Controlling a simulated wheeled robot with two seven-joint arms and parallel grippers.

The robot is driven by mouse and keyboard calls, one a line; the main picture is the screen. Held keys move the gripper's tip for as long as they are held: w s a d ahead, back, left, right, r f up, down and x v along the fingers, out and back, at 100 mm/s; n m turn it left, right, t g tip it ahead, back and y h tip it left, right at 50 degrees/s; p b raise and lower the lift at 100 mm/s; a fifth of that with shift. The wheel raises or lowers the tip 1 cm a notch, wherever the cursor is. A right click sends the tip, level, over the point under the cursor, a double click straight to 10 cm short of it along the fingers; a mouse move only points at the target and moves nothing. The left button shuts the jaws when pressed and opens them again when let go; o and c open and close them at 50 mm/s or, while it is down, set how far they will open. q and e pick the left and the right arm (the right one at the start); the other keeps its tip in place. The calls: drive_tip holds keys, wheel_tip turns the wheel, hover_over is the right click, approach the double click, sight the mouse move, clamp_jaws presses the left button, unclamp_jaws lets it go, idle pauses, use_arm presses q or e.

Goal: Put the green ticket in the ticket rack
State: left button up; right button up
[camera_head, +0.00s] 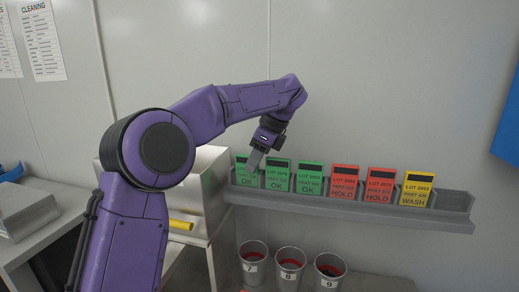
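A grey ticket rack (345,209) runs along the back wall. Three green tickets marked OK stand in it at the left: the leftmost (246,181), the second (277,176) and the third (309,178). My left gripper (255,160) points down at the leftmost green ticket, and its grey finger overlaps the ticket's upper part. I cannot tell whether it touches the ticket or whether its fingers are open or shut. My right gripper is not in view.
Two red HOLD tickets (344,183) (380,185) and a yellow WASH ticket (416,190) also stand in the rack. Its far right end (455,200) looks empty. Numbered buckets (290,265) stand below. A metal box (212,170) is at the rack's left.

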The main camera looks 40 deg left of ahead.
use_arm(q)
drive_tip(key=v, duration=0.2)
drive_tip(key=p+v, duration=0.1)
drive_tip(key=v, duration=0.2)
drive_tip(key=shift+w+a+r, duration=0.1)
drive_tip(key=shift+w+a, duration=0.1)
drive_tip(key=p+v, duration=0.1)
drive_tip(key=v, duration=0.1)
drive_tip(key=p+v, duration=0.1)
drive_tip(key=v, duration=0.1)
drive_tip(key=p+v, duration=0.1)
drive_tip(key=v, duration=0.1)
drive_tip(key=shift+s+d+r, duration=0.2)
drive_tip(key=shift+d+r, duration=0.05)
drive_tip(key=shift+d, duration=0.15)
drive_tip(key=shift+w+a+r, duration=0.15)
drive_tip(key=shift+r, duration=0.05)
